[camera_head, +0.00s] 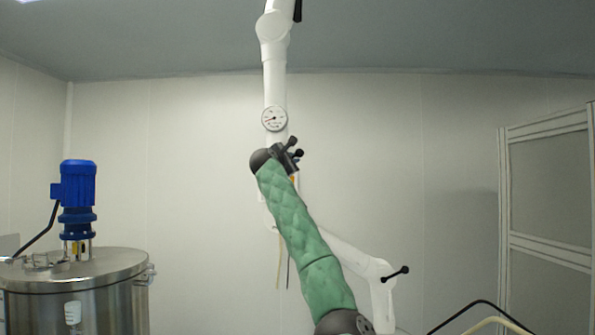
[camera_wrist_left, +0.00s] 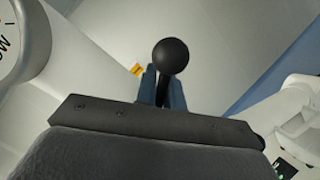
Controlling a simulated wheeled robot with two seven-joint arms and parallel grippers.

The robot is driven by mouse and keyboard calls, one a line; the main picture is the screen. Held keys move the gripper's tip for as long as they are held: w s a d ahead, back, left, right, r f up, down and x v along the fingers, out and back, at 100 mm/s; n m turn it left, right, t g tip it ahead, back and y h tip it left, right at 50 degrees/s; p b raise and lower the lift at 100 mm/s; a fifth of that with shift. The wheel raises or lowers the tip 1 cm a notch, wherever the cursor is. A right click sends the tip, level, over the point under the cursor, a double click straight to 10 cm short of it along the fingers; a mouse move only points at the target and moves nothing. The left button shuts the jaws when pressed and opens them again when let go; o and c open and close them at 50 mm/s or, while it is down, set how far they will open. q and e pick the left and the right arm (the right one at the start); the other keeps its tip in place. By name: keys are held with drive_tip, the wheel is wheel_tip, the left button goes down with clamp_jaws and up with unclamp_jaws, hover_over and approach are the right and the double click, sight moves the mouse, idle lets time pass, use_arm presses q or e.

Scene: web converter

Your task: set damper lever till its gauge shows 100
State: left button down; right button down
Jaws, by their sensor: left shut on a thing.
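The gauge (camera_head: 274,118) is a round white dial on the white ceiling-hung duct arm. Part of the dial (camera_wrist_left: 18,40) shows at the left of the left wrist view. My left gripper (camera_head: 290,155), on the green-sleeved arm, is at the duct just below the gauge. In the left wrist view its two fingers (camera_wrist_left: 163,88) are shut on the stem of the damper lever. The lever's black ball knob (camera_wrist_left: 171,55) stands beyond the fingertips. My right gripper is not in view.
The white duct (camera_head: 274,75) runs up to the ceiling, and a lower white arm section with a black handle (camera_head: 396,273) is at the right. A steel tank (camera_head: 75,290) with a blue motor (camera_head: 77,185) stands left. A framed panel (camera_head: 548,190) stands right.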

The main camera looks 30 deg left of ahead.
use_arm(q)
drive_tip(key=shift+s+a+r+n, duration=0.1)
drive_tip(key=shift+a+r+n, duration=0.15)
drive_tip(key=shift+n, duration=0.55)
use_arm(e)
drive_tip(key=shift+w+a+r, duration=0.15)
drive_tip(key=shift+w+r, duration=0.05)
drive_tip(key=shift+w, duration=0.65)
use_arm(q)
drive_tip(key=c, duration=1.5)
unclamp_jaws()
drive_tip(key=shift+s, duration=0.1)
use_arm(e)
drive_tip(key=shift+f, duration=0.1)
